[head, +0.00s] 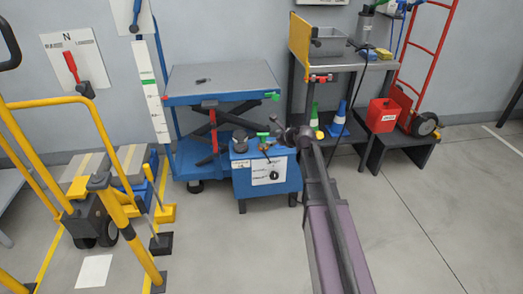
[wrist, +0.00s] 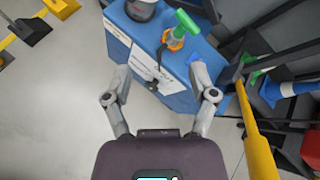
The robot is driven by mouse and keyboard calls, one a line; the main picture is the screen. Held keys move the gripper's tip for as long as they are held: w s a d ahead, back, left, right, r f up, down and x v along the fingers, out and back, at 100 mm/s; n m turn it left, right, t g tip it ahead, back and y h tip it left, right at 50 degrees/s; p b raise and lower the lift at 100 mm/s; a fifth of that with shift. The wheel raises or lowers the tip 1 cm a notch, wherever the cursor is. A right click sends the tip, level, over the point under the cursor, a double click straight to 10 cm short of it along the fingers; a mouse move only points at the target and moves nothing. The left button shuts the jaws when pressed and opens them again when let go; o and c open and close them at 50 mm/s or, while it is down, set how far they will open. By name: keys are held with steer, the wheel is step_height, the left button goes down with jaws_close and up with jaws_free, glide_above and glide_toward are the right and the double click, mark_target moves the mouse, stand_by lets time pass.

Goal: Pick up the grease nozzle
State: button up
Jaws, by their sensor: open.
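A green T-shaped handle (wrist: 187,22) stands in an orange collar (wrist: 174,40) on top of a blue cabinet (wrist: 193,55). A thin dark piece (wrist: 157,66) reaches down from the collar over the cabinet's white label. This green and dark piece looks like the grease nozzle, but I cannot be sure. In the head view the green handle (head: 262,135) is small and close to my gripper (head: 274,137). My gripper (wrist: 160,70) is open and empty, its fingers spread either side of the dark piece in the wrist view. I cannot tell how far apart they are in depth.
A dark round container (head: 240,140) stands on the cabinet beside the green handle. A blue lift table (head: 235,78) stands behind it, with a small dark item on top. A grey workbench (head: 345,62) stands to the right, a yellow rail frame (head: 105,130) to the left. The floor in front is clear.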

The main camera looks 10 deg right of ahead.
mark_target(264, 140)
steer(key=w+d+f+m+t+b, duration=0.2)
steer(key=w+d+f+m+b, duration=0.1)
steer(key=f+m+b, duration=0.3)
steer(key=shift+w+f+b, duration=0.35)
steer(key=shift+w+b, duration=0.45)
steer(key=shift+b, duration=0.1)
steer(key=shift+b+x, duration=1.7)
steer(key=shift+x, duration=2.6)
steer(key=shift+d, duration=0.2)
steer(key=shift+w, duration=0.15)
steer(key=b+x, duration=0.1)
steer(key=x, duration=0.1)
steer(key=b+x, duration=0.1)
steer(key=x, duration=0.1)
steer(key=shift+a+f, duration=0.1)
steer(key=shift+f, duration=0.2)
steer(key=shift+w+a+f+b, duration=0.15)
steer(key=shift+w+a+b, duration=0.1)
steer(key=shift+w+b, duration=0.05)
